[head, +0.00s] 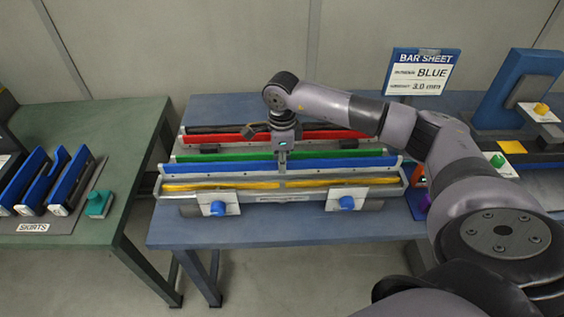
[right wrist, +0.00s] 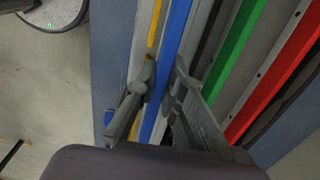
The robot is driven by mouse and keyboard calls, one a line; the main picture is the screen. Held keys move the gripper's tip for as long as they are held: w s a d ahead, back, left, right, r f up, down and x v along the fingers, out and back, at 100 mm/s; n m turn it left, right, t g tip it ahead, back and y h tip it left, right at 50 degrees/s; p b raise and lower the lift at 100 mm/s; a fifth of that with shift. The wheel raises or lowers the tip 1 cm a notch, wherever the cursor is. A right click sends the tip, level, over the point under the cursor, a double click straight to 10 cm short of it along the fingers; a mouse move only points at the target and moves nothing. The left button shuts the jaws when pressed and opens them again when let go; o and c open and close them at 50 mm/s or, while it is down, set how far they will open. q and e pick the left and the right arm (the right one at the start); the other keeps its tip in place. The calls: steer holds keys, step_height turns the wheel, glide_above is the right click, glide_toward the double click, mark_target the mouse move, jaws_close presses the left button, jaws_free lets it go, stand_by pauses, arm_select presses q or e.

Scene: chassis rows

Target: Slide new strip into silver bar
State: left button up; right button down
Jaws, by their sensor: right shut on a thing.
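A long blue strip (head: 225,165) stands along the back of the front silver bar (head: 300,194), behind a yellow strip (head: 335,182). My right gripper (head: 282,168) reaches down to the strip's middle. In the right wrist view my right gripper (right wrist: 165,72) has one finger on each side of the blue strip (right wrist: 177,28) and is shut on it. The strip runs roughly parallel to the bar; I cannot tell whether its lower edge sits in the bar's slot. My left gripper is not in view.
Green (head: 240,154) and red (head: 225,137) strips lie in rows behind. Blue knobs (head: 218,208) on white plates stand at the front. Blue skirts (head: 68,180) lie on the green table (head: 130,130) at left.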

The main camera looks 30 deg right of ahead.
arm_select(q)
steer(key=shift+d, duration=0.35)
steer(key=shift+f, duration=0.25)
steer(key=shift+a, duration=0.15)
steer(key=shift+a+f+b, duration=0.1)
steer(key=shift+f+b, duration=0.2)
steer(key=shift+b, duration=0.15)
arm_select(e)
steer(key=shift+f, duration=0.4)
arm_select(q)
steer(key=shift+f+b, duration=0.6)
arm_select(e)
steer(key=shift+f, duration=0.65)
